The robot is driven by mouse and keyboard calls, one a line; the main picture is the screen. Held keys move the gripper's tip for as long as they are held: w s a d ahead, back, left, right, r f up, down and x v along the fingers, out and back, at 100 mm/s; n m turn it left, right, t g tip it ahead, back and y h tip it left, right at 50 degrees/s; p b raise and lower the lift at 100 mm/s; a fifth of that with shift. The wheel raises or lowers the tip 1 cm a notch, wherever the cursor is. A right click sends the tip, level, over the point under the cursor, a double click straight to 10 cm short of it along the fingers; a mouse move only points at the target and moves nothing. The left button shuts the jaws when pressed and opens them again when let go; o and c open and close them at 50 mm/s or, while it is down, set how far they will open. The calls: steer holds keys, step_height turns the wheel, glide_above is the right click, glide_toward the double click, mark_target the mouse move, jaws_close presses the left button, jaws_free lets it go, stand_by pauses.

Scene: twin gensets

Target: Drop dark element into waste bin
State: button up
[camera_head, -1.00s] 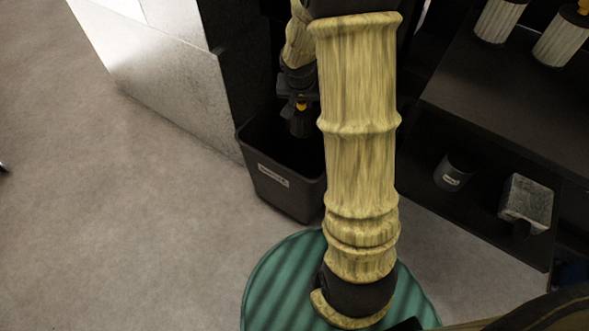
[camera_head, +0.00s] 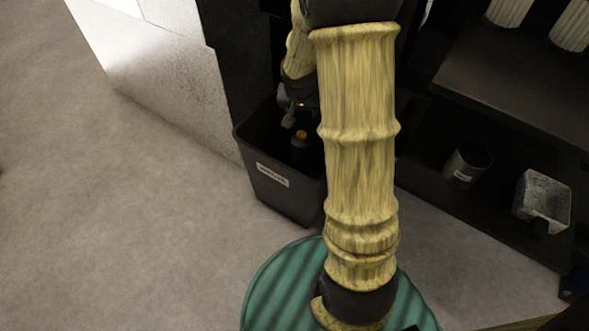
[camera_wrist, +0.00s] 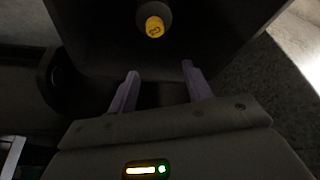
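The dark element (camera_head: 302,150) with an orange-yellow cap is inside the waste bin, below my gripper. In the wrist view its yellow cap (camera_wrist: 154,27) shows beyond my fingertips, apart from them. The waste bin (camera_head: 264,178) is a black open container with a pale label on its front, standing on the floor. Its dark inside also shows in the wrist view (camera_wrist: 215,40). My gripper (camera_head: 296,116) is over the bin, partly hidden behind my arm. In the wrist view my gripper (camera_wrist: 160,82) has its two fingers spread with nothing between them.
A dark shelf unit (camera_head: 500,92) stands on the right. It holds a grey cup (camera_head: 467,163), a grey box-shaped object (camera_head: 542,200) and pale pleated filters (camera_head: 573,25) above. A pale panel (camera_head: 165,75) stands behind the bin. Floor at the left is clear.

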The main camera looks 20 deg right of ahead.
steer(key=p+v, duration=0.8)
steer(key=v, duration=0.9)
steer(key=shift+r, duration=0.2)
stand_by(0.3)
steer(key=s+a+r+n+g+y+p, duration=0.1)
steer(key=s+a+r+n+p, duration=0.1)
steer(key=s+a+n+p, duration=0.3)
steer(key=s+a+r+n+y+p, duration=0.1)
steer(key=s+a+p, duration=0.1)
steer(key=s, duration=0.5)
step_height(320, 180, up, 38)
steer(key=p, duration=3.7)
steer(key=shift+p, duration=0.35)
steer(key=shift+w+a+f, duration=0.1)
steer(key=shift+w+f, duration=0.05)
